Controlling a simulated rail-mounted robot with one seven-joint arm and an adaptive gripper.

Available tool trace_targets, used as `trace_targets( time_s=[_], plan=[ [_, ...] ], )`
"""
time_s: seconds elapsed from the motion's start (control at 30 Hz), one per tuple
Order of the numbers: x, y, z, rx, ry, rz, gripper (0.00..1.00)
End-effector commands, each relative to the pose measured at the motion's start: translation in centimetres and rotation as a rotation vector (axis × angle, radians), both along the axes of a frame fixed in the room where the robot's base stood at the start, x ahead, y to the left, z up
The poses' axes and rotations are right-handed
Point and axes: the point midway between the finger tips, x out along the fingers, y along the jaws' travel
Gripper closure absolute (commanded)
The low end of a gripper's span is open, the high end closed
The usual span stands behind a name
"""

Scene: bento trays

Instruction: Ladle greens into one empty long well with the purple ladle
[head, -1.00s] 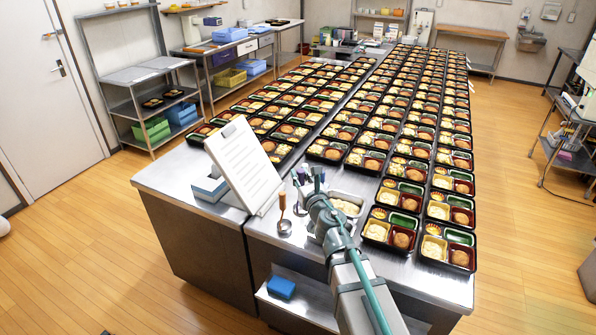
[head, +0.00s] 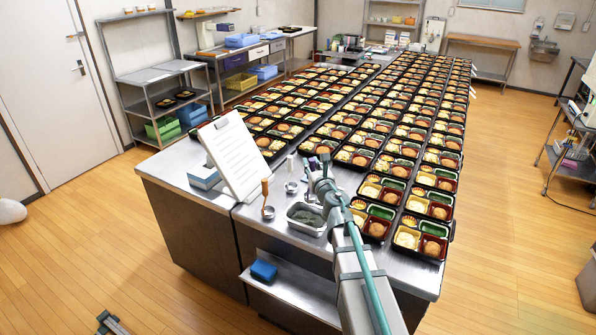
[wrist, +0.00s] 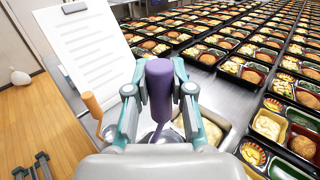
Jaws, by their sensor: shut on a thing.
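My gripper (wrist: 160,100) is shut on the upright purple handle of the purple ladle (wrist: 158,85). In the head view, my gripper (head: 320,172) is above the table, behind the steel pan of greens (head: 307,217). The ladle's bowl is mostly hidden below the gripper, and I cannot tell what it holds. Black bento trays stand to the right.
An orange-handled ladle (head: 266,192) stands in a small cup left of the greens pan. A pan of pale food (wrist: 212,128) is beside my gripper in the wrist view. A tilted white sheet (head: 236,155) rises at the left. Rows of filled trays crowd the table behind.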

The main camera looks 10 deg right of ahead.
Motion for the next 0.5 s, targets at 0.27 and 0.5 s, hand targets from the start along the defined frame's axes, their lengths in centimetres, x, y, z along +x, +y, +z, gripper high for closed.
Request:
trace_targets(
  time_s=[0.27, 0.5],
  plan=[
    [0.2, 0.2, -1.2, 0.002, 0.000, 0.005, 1.00],
    [0.2, 0.2, -3.8, 0.002, 0.000, 0.005, 1.00]
  ],
)
